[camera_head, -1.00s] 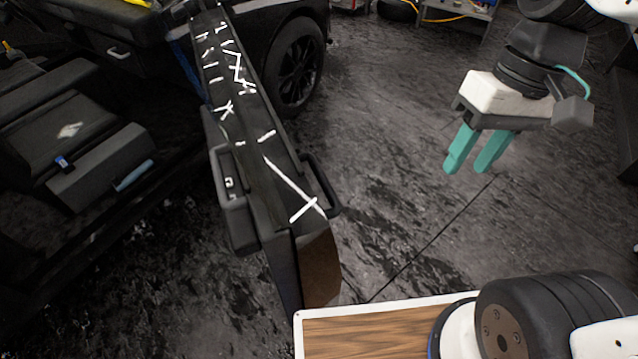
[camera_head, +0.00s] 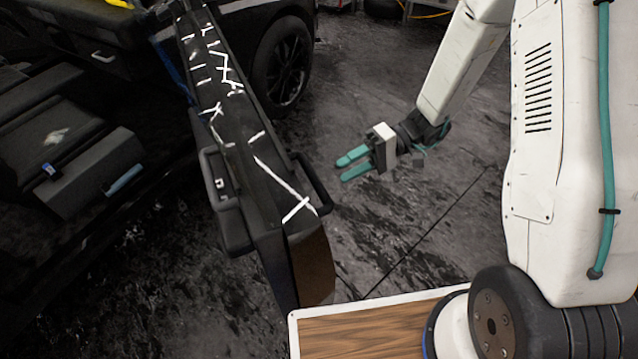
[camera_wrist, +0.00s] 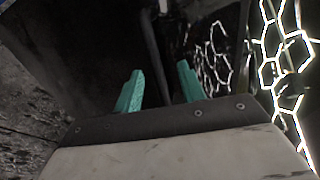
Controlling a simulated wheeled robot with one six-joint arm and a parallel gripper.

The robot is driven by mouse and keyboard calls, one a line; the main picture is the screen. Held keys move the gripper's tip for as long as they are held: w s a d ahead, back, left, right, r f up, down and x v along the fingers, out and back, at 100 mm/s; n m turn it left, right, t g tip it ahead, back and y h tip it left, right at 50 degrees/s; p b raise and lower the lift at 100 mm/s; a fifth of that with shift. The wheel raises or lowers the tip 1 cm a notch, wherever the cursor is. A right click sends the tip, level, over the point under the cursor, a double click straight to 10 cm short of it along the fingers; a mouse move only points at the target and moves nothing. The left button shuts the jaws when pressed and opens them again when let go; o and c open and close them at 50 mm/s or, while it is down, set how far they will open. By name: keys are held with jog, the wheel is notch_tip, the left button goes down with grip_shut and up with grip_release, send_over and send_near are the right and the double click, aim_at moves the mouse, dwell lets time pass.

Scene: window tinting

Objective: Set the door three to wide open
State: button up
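The open car door (camera_head: 238,135) is seen from above in the head view, standing out from the dark car with white marks along its top. Its outer handle (camera_head: 314,186) is a dark bar on the right side. An inner armrest with a pull (camera_head: 229,205) is on the left side. My gripper (camera_head: 341,168) is to the right of the door, fingers pointing left towards it, open and apart from the handle. In the wrist view my two teal fingers (camera_wrist: 158,92) are spread with nothing between them; a dark surface lies beyond.
The car's seat (camera_head: 75,165) and dark interior are at the left. A car wheel (camera_head: 283,65) stands behind the door. A wooden-topped board (camera_head: 365,330) with a white rim is at the bottom. Dark floor is clear right of the door. Bright hexagonal lights (camera_wrist: 285,50) show in the wrist view.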

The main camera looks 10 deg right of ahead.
aim_at(319, 185)
jog(key=x, duration=0.5)
jog(key=f+x, duration=0.1)
jog(key=x, duration=0.2)
jog(key=shift+w+f, duration=0.1)
jog(key=shift+w, duration=0.2)
grip_shut()
